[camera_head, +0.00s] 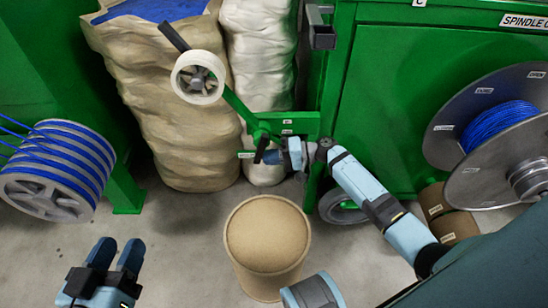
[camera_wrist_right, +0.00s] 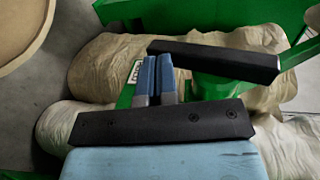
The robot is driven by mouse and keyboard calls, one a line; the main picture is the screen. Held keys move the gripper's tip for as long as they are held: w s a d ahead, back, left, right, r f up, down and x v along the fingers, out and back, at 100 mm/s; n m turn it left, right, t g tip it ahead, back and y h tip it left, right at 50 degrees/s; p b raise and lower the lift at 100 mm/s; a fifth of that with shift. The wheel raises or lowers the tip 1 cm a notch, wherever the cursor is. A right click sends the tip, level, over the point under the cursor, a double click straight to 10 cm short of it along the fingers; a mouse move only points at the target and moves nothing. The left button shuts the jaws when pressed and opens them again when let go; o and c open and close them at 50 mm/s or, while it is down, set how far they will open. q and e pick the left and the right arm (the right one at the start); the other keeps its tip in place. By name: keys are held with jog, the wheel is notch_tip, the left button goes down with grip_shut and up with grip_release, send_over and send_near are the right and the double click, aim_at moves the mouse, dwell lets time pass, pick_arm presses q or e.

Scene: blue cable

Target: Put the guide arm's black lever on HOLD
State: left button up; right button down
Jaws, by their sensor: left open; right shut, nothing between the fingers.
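The green guide arm (camera_head: 240,108) slants up and left from its pivot on a green bracket and carries a white wheel (camera_head: 198,77). Its black lever (camera_head: 261,150) hangs down and slightly left from the pivot; in the right wrist view the lever (camera_wrist_right: 215,60) is a thick black bar. My right gripper (camera_head: 268,156) is shut and empty beside the lever; its blue fingertips (camera_wrist_right: 158,62) are close to the bar, and I cannot tell whether they touch it. My left gripper (camera_head: 117,254) is open and empty over the floor at lower left. The small plates near the lever are too small to read.
A round tan-topped drum (camera_head: 267,235) stands below the right gripper. A reel of blue cable (camera_head: 55,170) is at left, a large grey spool (camera_head: 490,130) at right. Wrapped sacks (camera_head: 165,95) stand behind the guide arm. Grey floor shows around the drum.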

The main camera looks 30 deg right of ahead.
jog(key=shift+w+a+f, duration=0.15)
jog(key=shift+w+a, duration=0.05)
jog(key=shift+a, duration=0.3)
pick_arm(q)
jog(key=shift+s+d+f, duration=0.1)
pick_arm(e)
jog(key=shift+a+f, duration=0.1)
dwell(0.5)
